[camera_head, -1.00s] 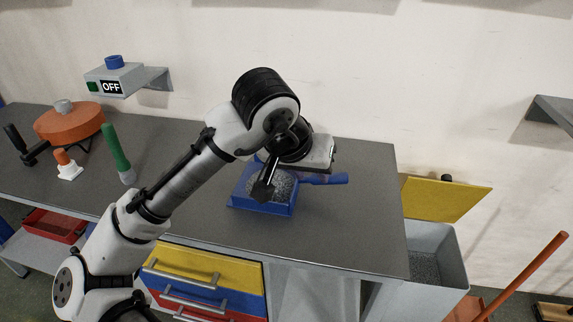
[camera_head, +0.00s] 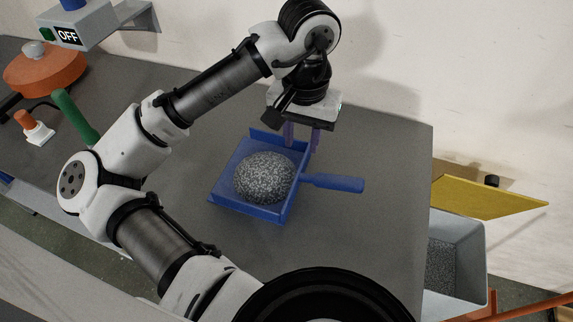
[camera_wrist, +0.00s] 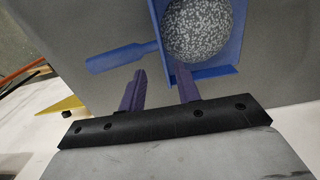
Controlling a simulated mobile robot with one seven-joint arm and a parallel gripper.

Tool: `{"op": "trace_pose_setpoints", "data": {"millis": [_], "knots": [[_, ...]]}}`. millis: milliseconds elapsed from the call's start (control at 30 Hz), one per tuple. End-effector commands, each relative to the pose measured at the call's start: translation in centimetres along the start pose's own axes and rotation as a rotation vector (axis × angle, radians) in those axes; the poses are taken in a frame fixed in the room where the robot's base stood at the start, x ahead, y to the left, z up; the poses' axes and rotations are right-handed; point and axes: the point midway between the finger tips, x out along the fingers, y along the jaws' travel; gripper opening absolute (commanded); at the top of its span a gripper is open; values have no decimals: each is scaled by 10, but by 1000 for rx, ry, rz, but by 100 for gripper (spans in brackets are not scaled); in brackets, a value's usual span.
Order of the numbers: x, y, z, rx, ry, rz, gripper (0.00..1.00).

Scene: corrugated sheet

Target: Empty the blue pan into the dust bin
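The blue pan (camera_head: 228,192) lies flat on the grey workbench (camera_head: 370,235), with a rounded heap of speckled grey debris (camera_head: 264,178) in it. Its blue handle (camera_head: 335,182) points right. In the wrist view the pan (camera_wrist: 233,55) is at the top, with its handle (camera_wrist: 120,57) pointing left. My gripper (camera_head: 301,140) is open and empty, fingers pointing down by the pan's back wall near the handle; it also shows in the wrist view (camera_wrist: 162,72). The grey dust bin (camera_head: 470,262) stands beyond the bench's right end, with speckled grey material inside.
A yellow panel (camera_head: 490,197) sits above and behind the bin. A green-handled tool (camera_head: 76,118), an orange-and-white object (camera_head: 38,131), an orange round object (camera_head: 45,68) and a switch box marked OFF (camera_head: 75,30) are at the left. The bench right of the pan is clear.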

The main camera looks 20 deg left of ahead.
Motion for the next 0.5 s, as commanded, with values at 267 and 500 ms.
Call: {"op": "trace_pose_setpoints", "data": {"millis": [267, 500], "knots": [[54, 0, 1, 0, -1, 2, 33], [76, 0, 1, 0, 0, 1, 33]]}}
